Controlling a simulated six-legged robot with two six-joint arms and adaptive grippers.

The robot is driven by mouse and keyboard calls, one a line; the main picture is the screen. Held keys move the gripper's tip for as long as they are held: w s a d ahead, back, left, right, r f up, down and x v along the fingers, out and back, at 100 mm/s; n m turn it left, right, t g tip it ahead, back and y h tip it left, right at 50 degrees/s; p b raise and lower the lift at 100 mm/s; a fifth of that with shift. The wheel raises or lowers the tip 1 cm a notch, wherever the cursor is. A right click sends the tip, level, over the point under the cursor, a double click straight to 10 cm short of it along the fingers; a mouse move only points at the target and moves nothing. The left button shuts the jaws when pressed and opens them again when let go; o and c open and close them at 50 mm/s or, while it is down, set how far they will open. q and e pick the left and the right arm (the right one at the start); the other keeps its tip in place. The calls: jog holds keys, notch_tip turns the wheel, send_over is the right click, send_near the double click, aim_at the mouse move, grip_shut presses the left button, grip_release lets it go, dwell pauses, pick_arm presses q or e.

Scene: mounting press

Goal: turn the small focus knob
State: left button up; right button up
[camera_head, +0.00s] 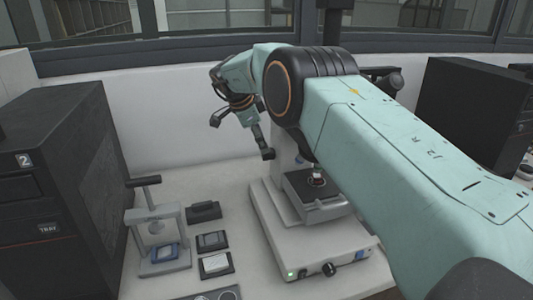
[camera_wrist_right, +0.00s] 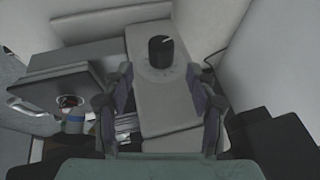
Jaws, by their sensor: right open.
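The black focus knob (camera_wrist_right: 158,48) shows in the right wrist view as a short cylinder with a light line on its top, on a pale grey part of the microscope. My right gripper (camera_wrist_right: 161,88) is open, with its fingers apart and the knob beyond the fingertips, centred between them and not touched. In the head view my right gripper (camera_head: 241,135) is beside the microscope (camera_head: 325,240), to the left of its column. My right arm hides much of the microscope there, and the focus knob does not show. My left gripper is not in view.
A small press stand (camera_head: 158,240) and several small dark trays (camera_head: 212,241) stand left of the microscope. A black cabinet (camera_head: 60,180) is at the left, another dark box (camera_head: 470,110) at the right. A black dial (camera_head: 330,269) is on the microscope base front.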

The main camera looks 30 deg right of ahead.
aim_at(268, 154)
jog(key=x, duration=0.5)
jog(key=shift+w+f, duration=0.2)
jog(key=shift+s+d+f, duration=0.15)
jog(key=shift+d+f, duration=0.1)
jog(key=shift+f, duration=0.1)
jog(key=shift+c, duration=1.2)
jog(key=c, duration=0.9)
